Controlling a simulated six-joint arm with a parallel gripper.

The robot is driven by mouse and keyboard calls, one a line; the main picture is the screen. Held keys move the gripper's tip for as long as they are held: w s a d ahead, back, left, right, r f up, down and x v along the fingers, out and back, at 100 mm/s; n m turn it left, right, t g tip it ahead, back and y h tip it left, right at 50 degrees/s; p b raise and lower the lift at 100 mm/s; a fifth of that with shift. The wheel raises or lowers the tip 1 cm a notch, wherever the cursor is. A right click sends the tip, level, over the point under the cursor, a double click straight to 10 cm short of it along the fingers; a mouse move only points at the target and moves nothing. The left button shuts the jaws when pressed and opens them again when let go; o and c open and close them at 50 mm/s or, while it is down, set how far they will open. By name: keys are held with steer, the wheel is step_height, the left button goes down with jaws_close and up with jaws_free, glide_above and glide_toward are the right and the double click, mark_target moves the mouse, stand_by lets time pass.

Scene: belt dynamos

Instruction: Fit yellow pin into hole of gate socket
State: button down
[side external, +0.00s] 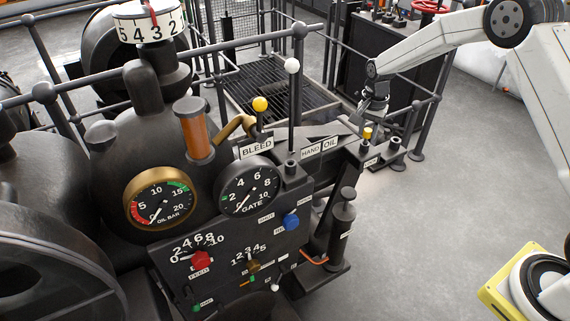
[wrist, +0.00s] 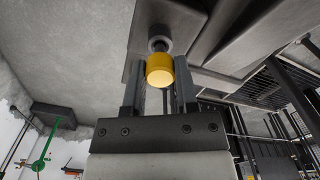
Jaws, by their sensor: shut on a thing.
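The yellow pin (wrist: 159,70) is between the two fingers of my gripper (wrist: 160,82) in the wrist view, its yellow head toward the camera. A round grey socket with a dark centre (wrist: 160,44) lies just beyond the head, in line with it. In the side external view the yellow pin (side external: 367,133) stands upright over a dark socket (side external: 366,148) on the bracket at the machine's right end. My gripper (side external: 373,106) is there, shut on the pin. How deep the pin sits in the hole is hidden.
A second open dark socket (side external: 394,143) stands just right of the pin. A tall lever with a white knob (side external: 292,65) and a shorter yellow-knobbed lever (side external: 260,104) rise to the left. Black railings (side external: 418,125) stand behind.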

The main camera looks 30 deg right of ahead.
mark_target(368, 130)
steer(key=shift+f, duration=1.05)
steer(key=shift+c, duration=1.5)
jaws_free()
steer(key=shift+r, duration=3.95)
steer(key=s+a+n+t, duration=0.1)
steer(key=s+a+n, duration=0.2)
steer(key=s, duration=0.5)
steer(key=s+a+n, duration=0.3)
steer(key=s+n, duration=0.2)
steer(key=s, duration=0.3)
steer(key=s+a+r+n+t, duration=0.1)
steer(key=s+a+n, duration=0.2)
steer(key=s, duration=0.5)
steer(key=shift+s+n+t, duration=0.2)
steer(key=shift+n+t, duration=0.1)
steer(key=shift+n, duration=0.5)
